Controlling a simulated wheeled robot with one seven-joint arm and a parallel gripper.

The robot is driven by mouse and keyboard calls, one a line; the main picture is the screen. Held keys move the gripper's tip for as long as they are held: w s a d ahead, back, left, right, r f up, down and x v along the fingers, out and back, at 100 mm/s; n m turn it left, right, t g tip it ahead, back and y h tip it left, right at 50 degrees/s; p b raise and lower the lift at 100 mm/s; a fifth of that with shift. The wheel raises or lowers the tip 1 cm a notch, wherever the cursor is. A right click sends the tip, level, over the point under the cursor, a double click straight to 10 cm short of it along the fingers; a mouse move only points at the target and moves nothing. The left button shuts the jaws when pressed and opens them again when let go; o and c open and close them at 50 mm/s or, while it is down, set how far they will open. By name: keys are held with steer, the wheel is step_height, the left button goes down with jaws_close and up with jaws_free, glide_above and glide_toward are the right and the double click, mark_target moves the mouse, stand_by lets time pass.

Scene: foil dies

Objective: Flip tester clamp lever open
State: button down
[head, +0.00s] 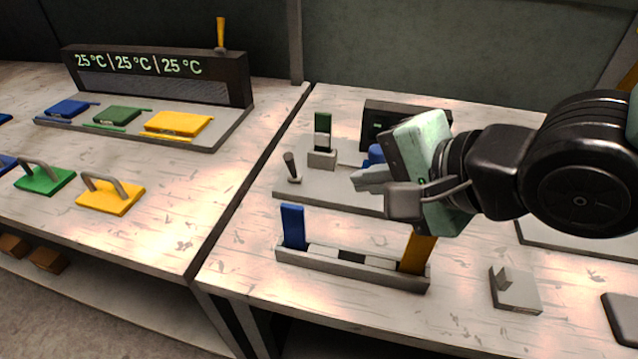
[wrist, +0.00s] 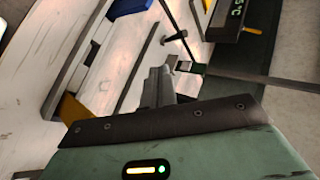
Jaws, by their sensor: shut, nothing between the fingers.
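The tester's grey base plate (head: 300,192) lies on the right-hand table. A lever with a dark handle (head: 290,163) stands tilted at the plate's left end. I cannot tell for certain that it is the clamp lever. Behind it, a green strip (head: 322,132) stands upright in a small grey block (head: 322,159). A blue part (head: 376,153) shows partly behind my gripper. My gripper (head: 362,182) is shut and empty over the plate, to the right of the lever and apart from it. Its fingers (wrist: 158,88) show closed in the wrist view, near the green piece (wrist: 190,68).
A grey rack (head: 340,265) with blue (head: 293,227) and orange (head: 418,252) strips stands upright in front. A dark display box (head: 385,112) is behind the gripper. A small grey bracket (head: 515,290) lies at right. The left table (head: 150,230) holds coloured dies and a temperature display (head: 160,75).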

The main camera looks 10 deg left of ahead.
mark_target(293, 167)
steer(key=shift+a, duration=0.1)
stand_by(0.3)
steer(key=p+x, duration=0.6)
steer(key=x, duration=0.4)
steer(key=shift+w+a+r+p, duration=0.2)
steer(key=shift+w+a+p, duration=0.2)
steer(key=shift+a, duration=0.1)
steer(key=shift+w+a+r+p, duration=0.15)
steer(key=shift+w+a+p, duration=0.2)
steer(key=shift+a, duration=0.15)
steer(key=shift+w+a, duration=0.4)
steer(key=shift+a, duration=0.2)
steer(key=shift+r, duration=0.1)
steer(key=shift+w+r+p, duration=0.1)
steer(key=shift+w+p, duration=0.1)
steer(key=shift+p, duration=0.35)
